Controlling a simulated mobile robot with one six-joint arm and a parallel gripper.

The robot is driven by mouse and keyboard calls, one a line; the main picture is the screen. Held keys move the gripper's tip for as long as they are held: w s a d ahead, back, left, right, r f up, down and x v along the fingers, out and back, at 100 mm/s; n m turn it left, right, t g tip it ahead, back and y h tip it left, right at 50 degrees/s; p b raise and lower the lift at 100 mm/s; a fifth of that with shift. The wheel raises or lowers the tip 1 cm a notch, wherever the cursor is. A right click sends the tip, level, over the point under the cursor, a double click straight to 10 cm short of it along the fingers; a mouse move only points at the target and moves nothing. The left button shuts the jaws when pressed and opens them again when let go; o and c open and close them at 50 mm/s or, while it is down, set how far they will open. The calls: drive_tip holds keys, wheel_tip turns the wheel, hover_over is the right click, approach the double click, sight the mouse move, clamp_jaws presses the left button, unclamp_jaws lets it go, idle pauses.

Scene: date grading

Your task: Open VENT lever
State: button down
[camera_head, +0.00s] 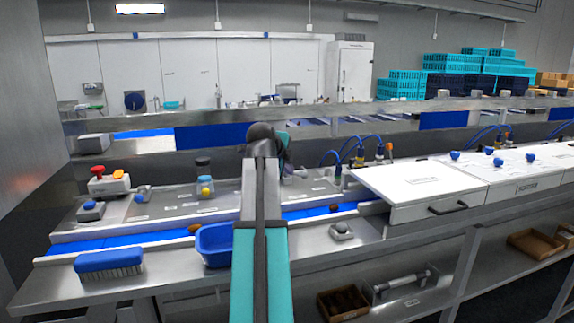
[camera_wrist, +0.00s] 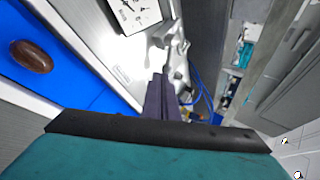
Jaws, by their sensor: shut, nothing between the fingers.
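My gripper shows in the wrist view as two dark fingers (camera_wrist: 158,84) pressed together with nothing between them. Their tips are in front of bright metal fittings (camera_wrist: 172,42) on the panel; I cannot tell whether they touch. In the head view my own arm hides most of the gripper. No VENT label can be read in either view, so I cannot tell which part is the VENT lever. Valve fittings (camera_head: 360,157) with blue hoses stand just right of my arm in the head view. Blue hoses (camera_wrist: 206,98) also show right of the fingers in the wrist view.
A blue belt (camera_head: 120,242) runs along the bench, with a brown date (camera_wrist: 32,56) on it. A blue tray (camera_head: 214,243), a blue brush (camera_head: 108,263) and a red button (camera_head: 97,170) are left of my arm. A white cabinet (camera_head: 425,187) with a handle stands right.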

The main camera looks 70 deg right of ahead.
sight(301, 175)
drive_tip(key=shift+d+r+p+x, duration=0.2)
drive_tip(key=shift+p+x, duration=0.45)
drive_tip(key=shift+x, duration=0.9)
drive_tip(key=shift+d+r+p+x, duration=0.2)
drive_tip(key=shift+p+x, duration=0.4)
drive_tip(key=shift+x, duration=0.95)
drive_tip(key=shift+d+r+p+x, duration=0.1)
drive_tip(key=shift+r+p+x, duration=0.15)
drive_tip(key=shift+p+x, duration=0.85)
drive_tip(key=shift+d+f+b, duration=0.25)
drive_tip(key=shift+d+b, duration=0.15)
drive_tip(key=shift+b, duration=0.05)
drive_tip(key=shift+s+a, duration=0.1)
drive_tip(key=shift+a, duration=0.05)
drive_tip(key=shift+s, duration=0.15)
